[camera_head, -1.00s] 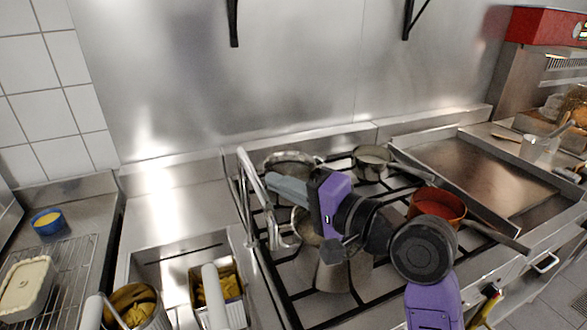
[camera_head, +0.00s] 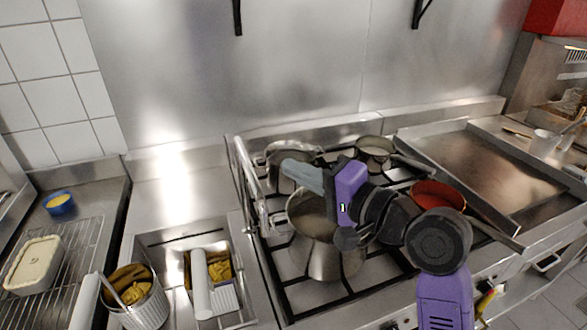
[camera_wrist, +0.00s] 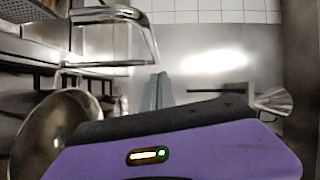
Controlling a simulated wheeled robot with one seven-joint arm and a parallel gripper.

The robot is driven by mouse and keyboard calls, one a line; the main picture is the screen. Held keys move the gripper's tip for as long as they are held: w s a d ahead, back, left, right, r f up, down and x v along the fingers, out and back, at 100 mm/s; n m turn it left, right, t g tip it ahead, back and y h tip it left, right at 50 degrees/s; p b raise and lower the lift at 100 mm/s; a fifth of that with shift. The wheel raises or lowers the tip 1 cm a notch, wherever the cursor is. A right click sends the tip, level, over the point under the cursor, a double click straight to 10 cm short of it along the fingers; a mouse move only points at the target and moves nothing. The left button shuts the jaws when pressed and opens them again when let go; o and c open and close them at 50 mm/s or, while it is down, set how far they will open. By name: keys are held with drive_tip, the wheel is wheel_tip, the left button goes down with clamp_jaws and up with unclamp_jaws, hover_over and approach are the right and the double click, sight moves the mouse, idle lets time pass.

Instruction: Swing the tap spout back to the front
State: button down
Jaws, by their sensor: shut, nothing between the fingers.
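The tap spout (camera_head: 248,172) is a thin bright metal tube at the left edge of the stove. It slopes forward from the back, with its bent end near the left side of the large pot (camera_head: 318,245). In the wrist view the spout (camera_wrist: 150,42) is a shiny bent tube at upper left. My gripper (camera_head: 286,167) is shut and empty. Its grey fingers are just right of the spout, above the back left of the stove; I cannot tell whether they touch it.
A rear pot (camera_head: 290,180), a small saucepan (camera_head: 374,158) and a red-filled pan (camera_head: 438,196) stand on the stove. The griddle (camera_head: 480,165) is to the right. Left are a fryer well with baskets (camera_head: 203,285) and a blue bowl (camera_head: 60,205). The counter behind the fryer is clear.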

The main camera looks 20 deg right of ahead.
drive_tip(key=s+d+b, duration=0.1)
drive_tip(key=s, duration=0.7)
drive_tip(key=shift+d+r, duration=0.2)
drive_tip(key=shift+d, duration=0.15)
drive_tip(key=w+d+r+t+h, duration=0.1)
drive_tip(key=d+r+t+h, duration=0.25)
drive_tip(key=d, duration=0.25)
drive_tip(key=s+d+f+n+t+h, duration=0.1)
drive_tip(key=s+d+f+h, duration=0.2)
drive_tip(key=s+f+h, duration=0.4)
drive_tip(key=s+a+f+n+g+y, duration=0.1)
drive_tip(key=s+a+f+n+g, duration=0.1)
drive_tip(key=s+f, duration=0.7)
drive_tip(key=s+a+f+n+g+y, duration=0.1)
drive_tip(key=s+a+f+n+g, duration=0.2)
drive_tip(key=s+f, duration=0.7)
drive_tip(key=s+a+n, duration=0.2)
drive_tip(key=s+n, duration=0.2)
drive_tip(key=s, duration=0.3)
drive_tip(key=shift+f, duration=0.2)
